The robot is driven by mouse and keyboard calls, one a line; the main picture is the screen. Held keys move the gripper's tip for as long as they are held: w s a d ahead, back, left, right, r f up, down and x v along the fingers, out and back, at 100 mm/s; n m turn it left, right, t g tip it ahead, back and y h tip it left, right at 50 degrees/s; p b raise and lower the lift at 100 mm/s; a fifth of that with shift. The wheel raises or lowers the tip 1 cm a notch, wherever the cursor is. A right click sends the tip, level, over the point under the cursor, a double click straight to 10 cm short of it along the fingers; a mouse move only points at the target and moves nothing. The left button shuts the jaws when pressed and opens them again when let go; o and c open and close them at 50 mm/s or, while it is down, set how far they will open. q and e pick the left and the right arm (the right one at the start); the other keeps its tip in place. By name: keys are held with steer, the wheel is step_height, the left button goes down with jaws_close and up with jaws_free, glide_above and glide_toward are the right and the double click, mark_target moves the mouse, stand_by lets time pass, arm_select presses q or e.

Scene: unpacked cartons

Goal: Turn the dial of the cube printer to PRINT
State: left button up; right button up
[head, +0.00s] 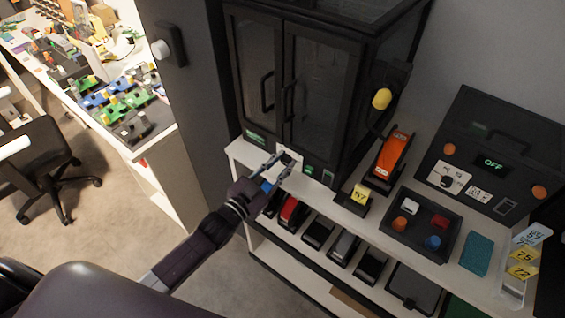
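A black cabinet (300,85) with two glazed doors and dark handles stands on the white shelf unit; I take it to be the cube printer. Low on its front is a small white plate (291,152) with a dark dial on it, partly covered by my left gripper (283,165). The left gripper is open, its two fingers apart and pointing at the plate. I cannot tell whether they touch the dial. The dial's setting and lettering are too small or hidden to read. My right gripper is not in view.
A black case (485,145) at right shows OFF on a display, beside a white dial plate (450,178). An orange device (390,158), a yellow 47 tag (360,194) and a black tray (420,228) with colored pieces stand right of the cabinet. Several devices fill the lower shelf.

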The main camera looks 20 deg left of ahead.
arm_select(q)
steer(key=o, duration=0.4)
steer(key=v, duration=1.2)
stand_by(0.3)
steer(key=s+a+f+n+g+y+b, duration=0.1)
steer(key=s+a+f+g+y, duration=0.2)
steer(key=f, duration=0.9)
steer(key=s+a+f+n+g, duration=0.15)
steer(key=s+f, duration=0.45)
steer(key=f, duration=0.6)
steer(key=s+a+f+n+g+y+b, duration=0.15)
steer(key=s+f+g, duration=0.25)
steer(key=f, duration=0.7)
steer(key=s+d+f+g, duration=0.1)
steer(key=s+f+g, duration=0.1)
steer(key=s+f, duration=0.3)
steer(key=s+d+f+g+y, duration=0.1)
steer(key=s+f+g, duration=0.2)
steer(key=s, duration=0.9)
steer(key=s+d+f+g, duration=0.1)
steer(key=s+f+g, duration=0.1)
steer(key=s+f, duration=0.6)
steer(key=shift+s+d+f+n+y, duration=0.25)
steer(key=shift+s+f+n+y, duration=0.15)
steer(key=shift+s, duration=0.4)
